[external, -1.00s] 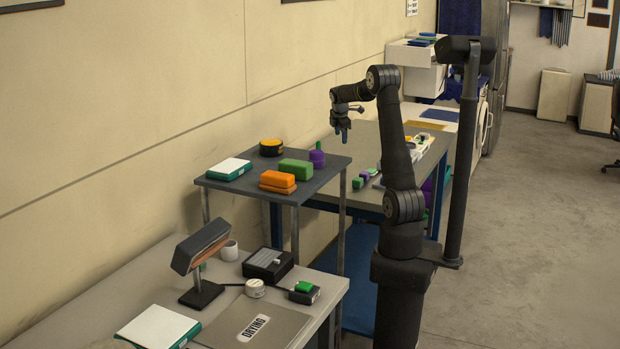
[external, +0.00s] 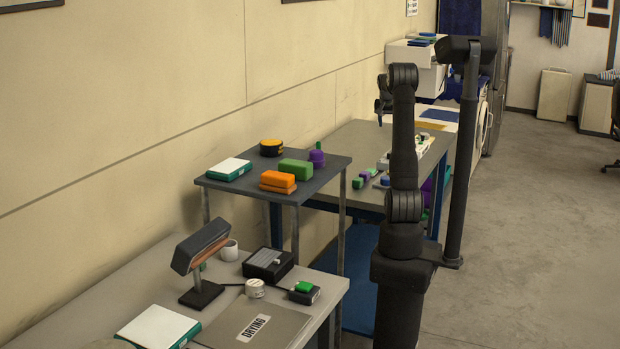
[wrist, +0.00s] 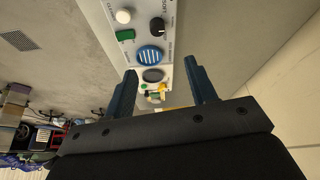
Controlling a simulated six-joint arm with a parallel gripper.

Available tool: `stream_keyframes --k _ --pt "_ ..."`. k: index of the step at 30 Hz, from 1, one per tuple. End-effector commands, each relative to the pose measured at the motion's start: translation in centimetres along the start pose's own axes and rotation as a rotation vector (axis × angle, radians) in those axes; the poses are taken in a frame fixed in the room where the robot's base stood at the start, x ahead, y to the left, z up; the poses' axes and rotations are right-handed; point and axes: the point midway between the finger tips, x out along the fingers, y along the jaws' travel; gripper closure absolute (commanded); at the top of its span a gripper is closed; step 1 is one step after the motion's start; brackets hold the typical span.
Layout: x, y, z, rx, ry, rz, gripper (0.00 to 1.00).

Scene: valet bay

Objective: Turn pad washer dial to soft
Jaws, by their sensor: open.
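In the wrist view, a black dial (wrist: 157,25) sits on a pale control panel (wrist: 140,5) at the top, with small lettering beside it. Its setting is too small to read. My gripper (wrist: 159,70) is open and empty, its two fingers apart on either side of the panel's lower end. The dial lies beyond the fingertips and is not between them. In the external view my gripper (external: 382,107) is partly hidden behind my arm, above the far bench. The pale panel with small parts (external: 424,146) lies on that bench, partly behind my arm.
Near the dial are a white knob (wrist: 123,16), a green button (wrist: 126,35), a blue striped disc (wrist: 150,55) and a dark oval (wrist: 153,75). A raised shelf (external: 225,186) with orange and green blocks stands nearer the camera. A wall runs along the left.

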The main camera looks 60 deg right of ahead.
Motion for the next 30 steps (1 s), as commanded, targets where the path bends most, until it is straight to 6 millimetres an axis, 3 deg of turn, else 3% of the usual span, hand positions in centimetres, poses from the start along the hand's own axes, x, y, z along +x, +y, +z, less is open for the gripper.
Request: stream_keyframes --k 8,24,30 --pt "1.6 0.6 -0.1 0.067 -0.003 0.003 0.48" --pt "13.0 0.6 -0.1 0.064 -0.002 0.003 0.48" --pt "16.0 0.6 -0.1 0.064 -0.001 0.002 0.48"
